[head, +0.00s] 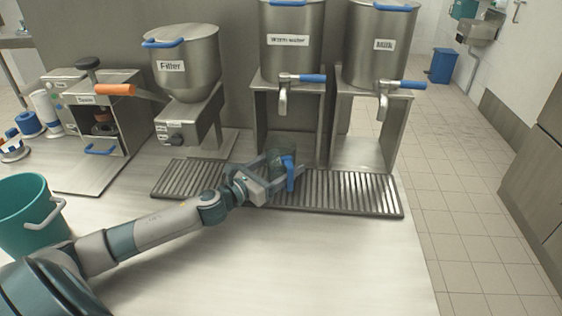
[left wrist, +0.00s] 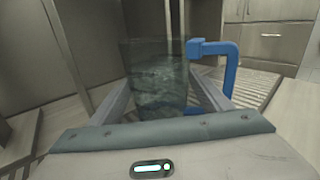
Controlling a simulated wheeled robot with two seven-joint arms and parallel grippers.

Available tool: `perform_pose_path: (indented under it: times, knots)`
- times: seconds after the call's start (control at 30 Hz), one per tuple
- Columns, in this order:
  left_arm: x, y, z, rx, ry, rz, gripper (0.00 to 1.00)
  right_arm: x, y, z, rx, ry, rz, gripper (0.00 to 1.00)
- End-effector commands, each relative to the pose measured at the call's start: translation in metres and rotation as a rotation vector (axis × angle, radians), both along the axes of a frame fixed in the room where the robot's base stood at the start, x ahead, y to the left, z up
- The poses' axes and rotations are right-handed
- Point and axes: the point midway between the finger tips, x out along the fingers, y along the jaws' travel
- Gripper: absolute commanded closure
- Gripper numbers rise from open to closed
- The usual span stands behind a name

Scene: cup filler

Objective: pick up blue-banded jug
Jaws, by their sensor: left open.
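A clear jug with a blue handle (head: 290,174) stands on the drip grate below the warm-water dispenser. In the left wrist view the clear jug (left wrist: 157,78) stands between my fingers, with its blue handle on the right. My left gripper (head: 270,172) is open, with a finger on either side of the jug. I cannot tell whether the fingers touch it. The lower part of the jug is partly hidden by the gripper. My right gripper is not in view.
The warm-water dispenser (head: 292,45) and its tap (head: 284,98) stand above the jug. The milk dispenser (head: 380,50) is to the right, the filler (head: 187,65) to the left. A teal bucket (head: 28,212) stands at the left. The front counter is clear.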

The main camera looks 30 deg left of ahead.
Motion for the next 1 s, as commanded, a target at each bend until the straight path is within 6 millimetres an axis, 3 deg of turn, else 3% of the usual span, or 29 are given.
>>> perform_pose_path:
  times: [0.3, 0.83, 1.0]
  knots:
    - [0.028, -0.007, 0.002, 0.000, -0.001, -0.001, 0.28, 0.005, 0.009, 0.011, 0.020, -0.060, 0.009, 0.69]
    - [0.029, -0.008, 0.001, 0.000, 0.000, -0.001, 0.28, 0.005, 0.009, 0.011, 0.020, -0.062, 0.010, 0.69]
    - [0.029, -0.008, 0.001, 0.000, 0.000, -0.001, 0.69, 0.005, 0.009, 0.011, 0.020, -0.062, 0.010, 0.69]
